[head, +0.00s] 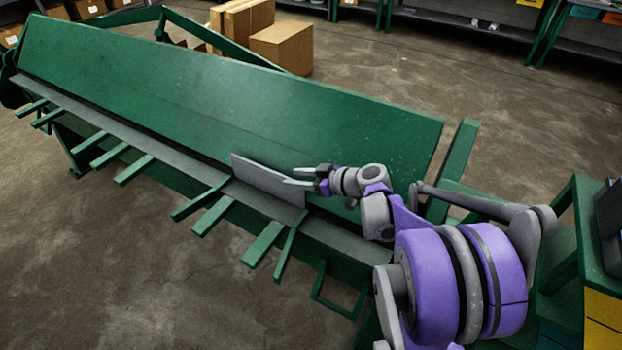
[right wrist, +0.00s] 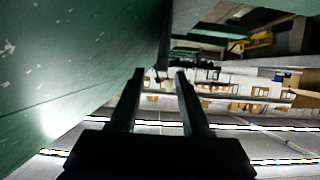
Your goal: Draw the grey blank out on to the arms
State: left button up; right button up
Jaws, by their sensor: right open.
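The grey blank (head: 262,180) is a flat rectangular plate at the front edge of the long green folding machine (head: 235,105), right of its middle. It looks tilted; how far it reaches into the machine is hidden. Several green arms (head: 213,216) stick out from the machine's front below it. My right gripper (head: 290,176) is open at the blank's right end, its fingers overlapping the plate in the head view; I cannot tell if they touch. In the right wrist view the open fingers (right wrist: 159,75) have nothing visible between them. My left gripper is not in view.
Cardboard boxes (head: 282,46) stand on the floor behind the machine. A green stand with yellow panels (head: 602,318) is at the right. Shelving (head: 460,30) runs along the back. The concrete floor in front of the arms is clear.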

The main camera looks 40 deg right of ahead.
aim_at(286, 177)
jog(key=shift+x, duration=2.15)
grip_shut()
